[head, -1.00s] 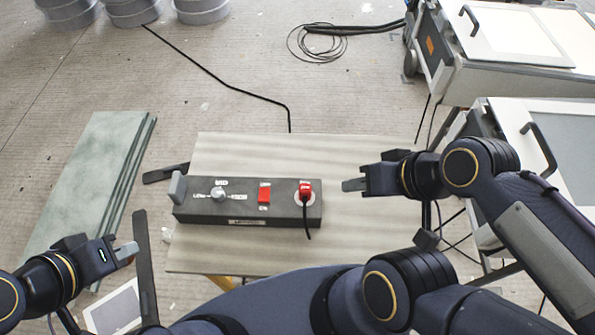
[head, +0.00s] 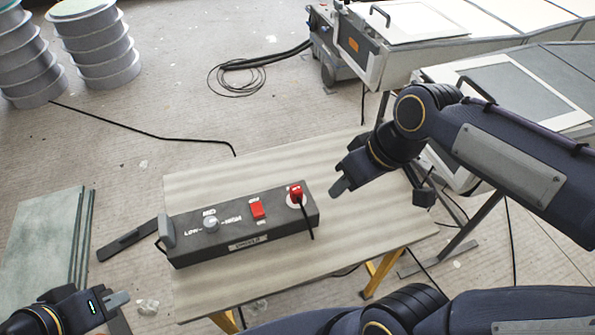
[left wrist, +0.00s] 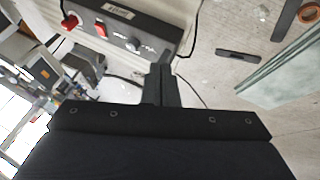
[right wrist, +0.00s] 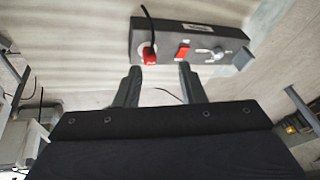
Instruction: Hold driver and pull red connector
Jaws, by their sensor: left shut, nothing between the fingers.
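The driver (head: 245,232) is a dark grey box lying on the wooden table, with a knob, a red switch (head: 257,210) and a grey end piece. The red connector (head: 296,191) sits plugged in its right end with a black cable hanging down; it also shows in the right wrist view (right wrist: 149,57). My right gripper (head: 338,190) is to the right of the connector, apart from it. In the right wrist view its fingers (right wrist: 158,75) are spread and empty, pointing toward the driver. My left gripper (head: 122,299) is shut and empty at lower left, off the table and away from the driver.
The pale wooden table (head: 200,292) has bare room around the driver. Green sheets (head: 45,240) lie on the floor at left, near a dark bar (head: 128,240). Grey ribbed drums (head: 95,45) stand at the back left. White-topped machines (head: 400,30) stand at the back right.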

